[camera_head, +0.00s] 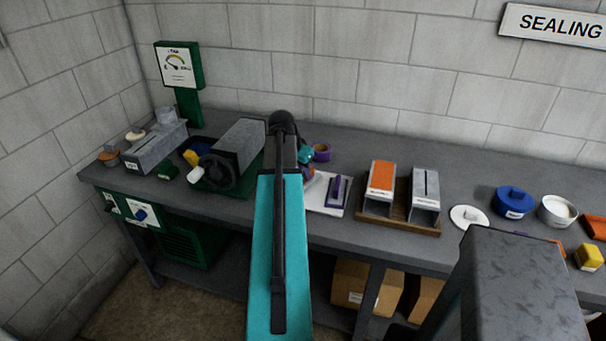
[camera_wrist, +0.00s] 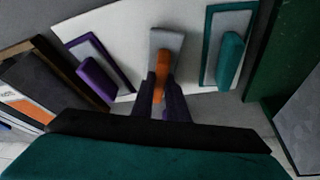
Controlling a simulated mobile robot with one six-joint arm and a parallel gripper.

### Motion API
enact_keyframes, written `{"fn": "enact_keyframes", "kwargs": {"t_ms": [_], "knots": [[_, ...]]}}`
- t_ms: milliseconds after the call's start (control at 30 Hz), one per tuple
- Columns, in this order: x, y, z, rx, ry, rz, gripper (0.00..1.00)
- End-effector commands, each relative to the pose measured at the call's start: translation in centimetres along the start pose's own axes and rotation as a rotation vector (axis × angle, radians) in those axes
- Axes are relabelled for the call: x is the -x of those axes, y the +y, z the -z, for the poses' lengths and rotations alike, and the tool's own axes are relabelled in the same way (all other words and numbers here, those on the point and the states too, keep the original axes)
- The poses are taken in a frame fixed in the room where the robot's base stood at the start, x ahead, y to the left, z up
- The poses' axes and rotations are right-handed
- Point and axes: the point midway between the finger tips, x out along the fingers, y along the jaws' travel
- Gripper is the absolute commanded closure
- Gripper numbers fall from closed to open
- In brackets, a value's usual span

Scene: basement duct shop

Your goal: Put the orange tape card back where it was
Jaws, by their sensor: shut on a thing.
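My gripper (camera_wrist: 163,90) is shut on the orange tape card (camera_wrist: 159,78), which shows as an orange strip with a grey upper part between the fingers. It is over a white board (camera_wrist: 118,28), between a purple-framed card (camera_wrist: 97,77) and a teal-framed card (camera_wrist: 231,58). I cannot tell whether the held card touches the board. In the head view, my arm hides most of the gripper and the left part of the board (camera_head: 322,208). The purple card (camera_head: 338,191) lies on the board's right side.
A wooden tray (camera_head: 400,220) with two grey duct pieces, one orange-topped (camera_head: 381,178), stands right of the board. A purple tape roll (camera_head: 322,152) is behind it. A grey machine (camera_head: 236,146) on a green base stands left. White and blue pots (camera_head: 514,201) are farther right.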

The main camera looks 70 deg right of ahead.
Motion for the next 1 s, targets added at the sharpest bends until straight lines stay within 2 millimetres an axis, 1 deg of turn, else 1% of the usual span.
{"fn": "enact_keyframes", "kwargs": {"t_ms": [133, 567, 600, 667, 700, 1000], "knots": [[-0.66, 0.01, -0.33, 0.000, 0.000, -0.001, 1.00], [-1.01, -0.05, -0.48, 0.001, 0.000, 0.000, 1.00], [-1.03, -0.05, -0.50, 0.001, 0.000, 0.000, 0.85], [-0.98, -0.06, -0.48, 0.001, 0.000, 0.000, 0.75], [-0.97, -0.06, -0.48, 0.001, 0.000, 0.000, 0.68], [-0.93, -0.08, -0.49, 0.001, 0.000, 0.000, 0.68]]}}
